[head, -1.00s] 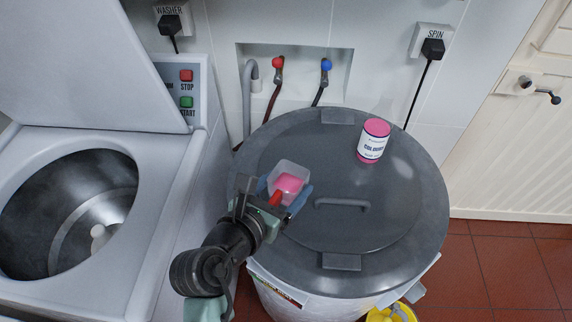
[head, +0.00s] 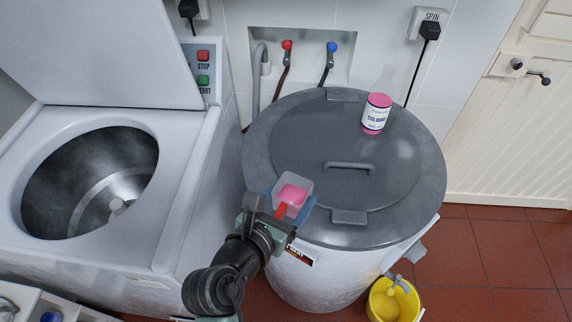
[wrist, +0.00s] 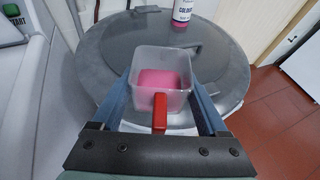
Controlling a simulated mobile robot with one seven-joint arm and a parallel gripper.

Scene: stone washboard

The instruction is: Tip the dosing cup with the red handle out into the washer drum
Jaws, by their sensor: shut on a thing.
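The dosing cup (head: 293,192) is a clear square cup with pink contents and a red handle (head: 281,210). My gripper (head: 290,203) is shut on it and holds it upright near the front left edge of the grey spinner lid. In the wrist view the cup (wrist: 161,84) sits between the two blue fingers, its red handle (wrist: 160,112) toward me. The washer drum (head: 90,180) is an open metal-lined opening in the white washer at the left, with a pale agitator (head: 118,205) inside. The cup is to the right of the drum, apart from it.
The washer's raised lid (head: 110,50) stands behind the drum. The round grey spinner lid (head: 390,190) carries a pink COLOUR bottle (head: 376,113). A yellow bucket (head: 383,303) stands on the red floor at the lower right. The space above the drum is clear.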

